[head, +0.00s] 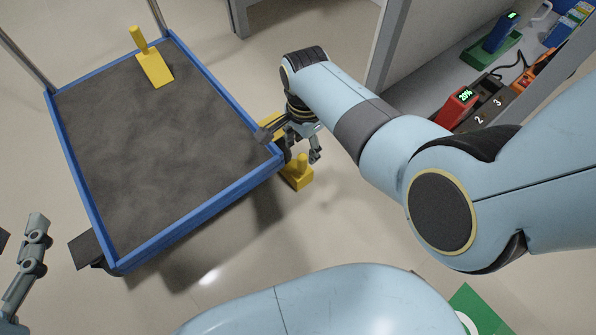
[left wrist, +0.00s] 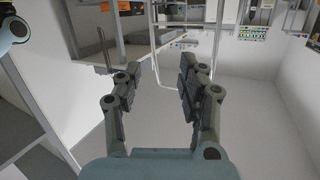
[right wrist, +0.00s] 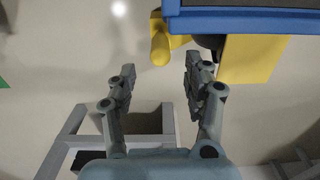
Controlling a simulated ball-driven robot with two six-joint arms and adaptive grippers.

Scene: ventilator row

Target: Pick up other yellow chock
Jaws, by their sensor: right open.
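One yellow chock (head: 155,68) with an upright handle lies on the dark top of the blue-edged cart. Another yellow chock (head: 299,178) is on the floor by the cart's near right corner. In the right wrist view its rounded handle (right wrist: 160,48) shows just beyond my fingertips. My right gripper (head: 302,150) is open and empty, above and close to this floor chock, beside the cart's edge. A further yellow piece (right wrist: 252,58) is partly hidden under the cart edge. My left gripper (left wrist: 155,75) is open and empty, away from the chocks.
The cart's blue rim (head: 215,97) is close to my right gripper. A dark wheel (right wrist: 208,42) shows between the yellow pieces. A shelf (head: 440,65) with a red device (head: 457,105) and a blue device (head: 500,32) stands at right.

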